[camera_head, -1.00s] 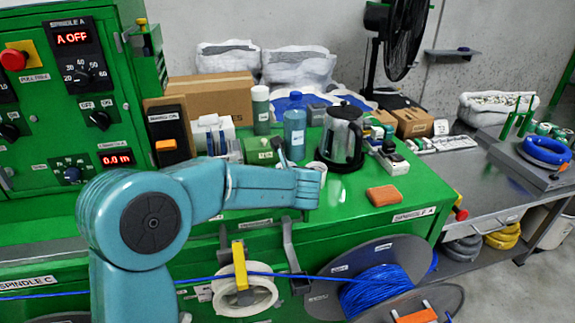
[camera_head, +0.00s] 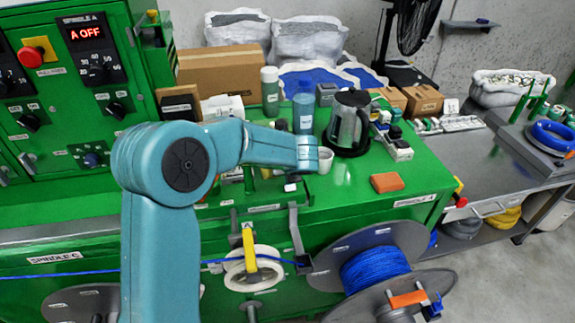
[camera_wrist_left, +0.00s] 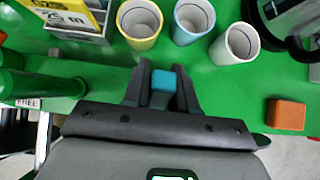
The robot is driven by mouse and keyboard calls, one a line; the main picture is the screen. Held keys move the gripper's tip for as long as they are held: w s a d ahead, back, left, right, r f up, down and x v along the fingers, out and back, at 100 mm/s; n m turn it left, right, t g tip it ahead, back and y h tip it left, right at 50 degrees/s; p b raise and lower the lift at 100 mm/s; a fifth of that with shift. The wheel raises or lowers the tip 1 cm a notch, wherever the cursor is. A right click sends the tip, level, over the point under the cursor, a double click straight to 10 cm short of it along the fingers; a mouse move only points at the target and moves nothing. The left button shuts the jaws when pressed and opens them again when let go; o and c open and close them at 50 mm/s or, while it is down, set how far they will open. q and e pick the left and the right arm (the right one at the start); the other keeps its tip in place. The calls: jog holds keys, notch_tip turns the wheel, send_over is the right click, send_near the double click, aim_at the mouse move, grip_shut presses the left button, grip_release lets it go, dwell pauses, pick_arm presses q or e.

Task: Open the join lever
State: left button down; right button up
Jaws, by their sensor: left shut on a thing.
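My left arm comes in from the left in the head view, and its hand (camera_head: 308,153) is over the green bench, beside a pale cup (camera_head: 325,160). In the left wrist view my left gripper (camera_wrist_left: 163,78) is shut on a small teal block (camera_wrist_left: 163,88); I cannot tell what it belongs to. A grey upright lever-like bar (camera_head: 295,232) stands at the bench's front edge, below the hand. A yellow arm (camera_head: 249,250) crosses a white tape reel (camera_head: 240,277) to its left. I cannot tell which is the join lever. My right gripper is not in view.
Several cups stand past the fingers in the left wrist view. A kettle (camera_head: 349,120) and an orange-brown block (camera_head: 387,182) are on the bench. A blue cable (camera_head: 75,274) runs along the front. A blue cable spool (camera_head: 375,267) is at the lower right.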

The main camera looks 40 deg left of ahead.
pick_arm(q)
jog(key=c, duration=1)
grip_release()
jog(key=shift+a, duration=0.1)
jog(key=b+v, duration=0.1)
jog(key=v, duration=1.5)
